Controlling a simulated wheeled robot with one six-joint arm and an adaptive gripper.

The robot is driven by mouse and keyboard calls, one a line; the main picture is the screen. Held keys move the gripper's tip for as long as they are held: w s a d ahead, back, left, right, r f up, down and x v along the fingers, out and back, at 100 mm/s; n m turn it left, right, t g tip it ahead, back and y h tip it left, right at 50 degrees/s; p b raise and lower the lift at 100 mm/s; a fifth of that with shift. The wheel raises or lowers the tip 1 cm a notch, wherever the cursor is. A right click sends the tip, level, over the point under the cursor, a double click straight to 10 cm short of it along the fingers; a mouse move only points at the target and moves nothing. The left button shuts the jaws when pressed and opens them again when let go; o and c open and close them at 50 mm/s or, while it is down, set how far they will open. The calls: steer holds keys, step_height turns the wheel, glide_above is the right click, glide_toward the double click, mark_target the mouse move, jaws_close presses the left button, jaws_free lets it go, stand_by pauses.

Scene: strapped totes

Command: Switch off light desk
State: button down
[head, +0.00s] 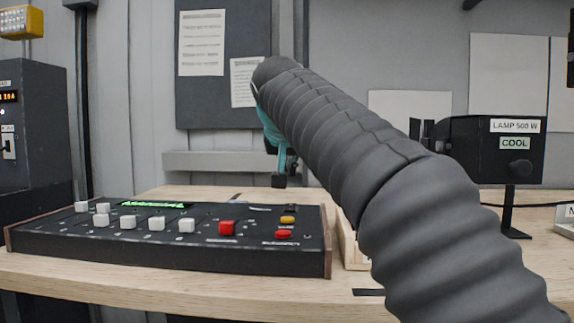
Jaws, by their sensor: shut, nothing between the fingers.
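The light desk (170,258) is a low black console with wooden end cheeks at the left of the table in the head view. It has several white fader caps (127,222), a red fader cap (227,227), a yellow button (288,220), a red button (283,234) and a lit green display (157,205). My gripper (279,181) shows only in part, behind my ribbed grey arm. Its dark tip points down beyond the desk's right rear, apart from it. It is shut and I see nothing in it.
A black lamp (465,140) labelled "LAMP 500 W" and "COOL" stands on a post at the right. A dark cabinet (33,140) with a switch and orange readout stands at the left. The wooden table (190,290) has a bare strip before the desk.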

glide_above(291, 205)
steer(key=s, duration=0.2)
steer(key=f, duration=0.3)
steer(key=shift+s+f, duration=0.15)
steer(key=shift+s, duration=0.05)
steer(key=f, duration=0.1)
steer(key=f+b, duration=0.1)
steer(key=f, duration=0.1)
steer(key=shift+w+f, duration=0.1)
steer(key=shift+w, duration=0.2)
steer(key=shift+w+f+b, duration=0.1)
steer(key=shift+f+b, duration=0.2)
steer(key=shift+f, duration=0.2)
steer(key=shift+w+r+p, duration=0.1)
steer(key=shift+p, duration=0.7)
steer(key=shift+f+g, duration=0.3)
steer(key=shift+f, duration=0.05)
steer(key=shift+w, duration=0.1)
steer(key=shift+w+r+p, duration=0.25)
steer(key=shift+w+p, duration=0.45)
steer(key=shift+p, duration=0.05)
